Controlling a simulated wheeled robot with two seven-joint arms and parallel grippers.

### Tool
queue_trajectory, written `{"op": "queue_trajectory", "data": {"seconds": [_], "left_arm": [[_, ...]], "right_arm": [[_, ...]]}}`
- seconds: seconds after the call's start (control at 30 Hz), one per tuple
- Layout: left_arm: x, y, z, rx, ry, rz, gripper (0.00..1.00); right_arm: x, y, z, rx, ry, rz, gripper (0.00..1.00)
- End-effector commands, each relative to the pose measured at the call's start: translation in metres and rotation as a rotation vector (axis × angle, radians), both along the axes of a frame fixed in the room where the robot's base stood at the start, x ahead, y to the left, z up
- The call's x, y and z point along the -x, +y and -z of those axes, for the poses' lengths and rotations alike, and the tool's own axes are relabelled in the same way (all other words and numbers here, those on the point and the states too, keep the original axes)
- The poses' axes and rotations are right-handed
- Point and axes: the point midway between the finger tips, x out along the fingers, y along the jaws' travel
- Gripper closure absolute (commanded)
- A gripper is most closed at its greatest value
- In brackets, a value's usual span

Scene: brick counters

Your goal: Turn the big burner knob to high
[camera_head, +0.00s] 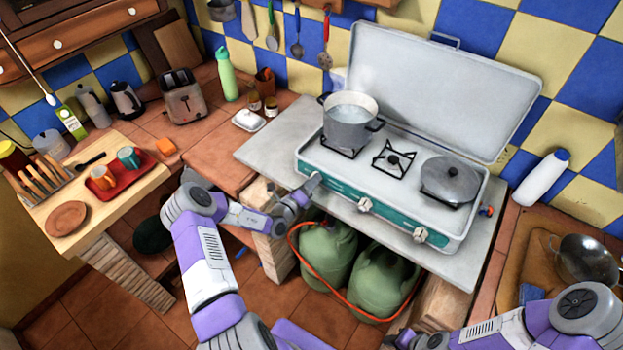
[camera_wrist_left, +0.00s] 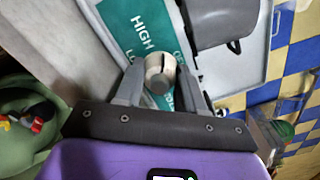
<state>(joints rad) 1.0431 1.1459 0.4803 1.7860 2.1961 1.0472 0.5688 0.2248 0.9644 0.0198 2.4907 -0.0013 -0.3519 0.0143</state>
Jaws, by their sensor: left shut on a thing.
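The camping stove (camera_head: 340,175) stands on a grey slab with its lid raised. Its teal front panel (camera_head: 340,190) carries knobs; a middle knob (camera_head: 365,205) and a right knob (camera_head: 420,235) show in the head view. My left gripper (camera_head: 312,183) is at the panel's left end and hides the knob there. In the left wrist view my left gripper (camera_wrist_left: 160,88) is shut around the sides of a pale knob (camera_wrist_left: 160,70). The word HIGH (camera_wrist_left: 143,32) is printed beside it. My right gripper (camera_head: 400,339) is low at the bottom edge, its fingers unclear.
A grey pot of water (camera_head: 350,120) sits on the left burner and a lidded pan (camera_head: 450,180) on the right; the middle burner (camera_head: 393,160) is bare. Green gas bottles (camera_head: 328,258) with an orange hose stand below.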

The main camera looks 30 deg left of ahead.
Motion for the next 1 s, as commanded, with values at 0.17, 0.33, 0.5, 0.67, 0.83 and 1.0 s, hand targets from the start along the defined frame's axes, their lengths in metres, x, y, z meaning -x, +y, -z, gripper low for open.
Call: {"op": "queue_trajectory", "data": {"seconds": [0.17,0.33,0.5,0.67,0.83,1.0], "left_arm": [[0.0,0.0,0.0,0.166,0.015,-0.001,0.92],[0.001,0.0,0.0,0.312,0.026,-0.001,0.92],[0.001,0.0,0.001,0.431,0.036,0.0,0.92],[0.0,0.0,0.001,0.512,0.042,-0.001,0.92],[0.0,0.0,0.002,0.566,0.047,0.0,0.92],[0.0,0.0,0.002,0.59,0.049,0.001,0.92]], "right_arm": [[0.0,0.0,-0.01,0.0,0.0,0.0,0.62],[0.0,0.0,-0.015,0.0,0.0,0.0,0.62],[0.0,0.0,-0.018,0.0,0.0,0.0,0.62],[0.0,0.0,-0.021,0.0,0.0,0.0,0.62],[0.0,0.0,-0.022,0.0,0.0,0.0,0.62],[0.0,0.0,-0.022,0.0,0.0,0.0,0.62]]}}
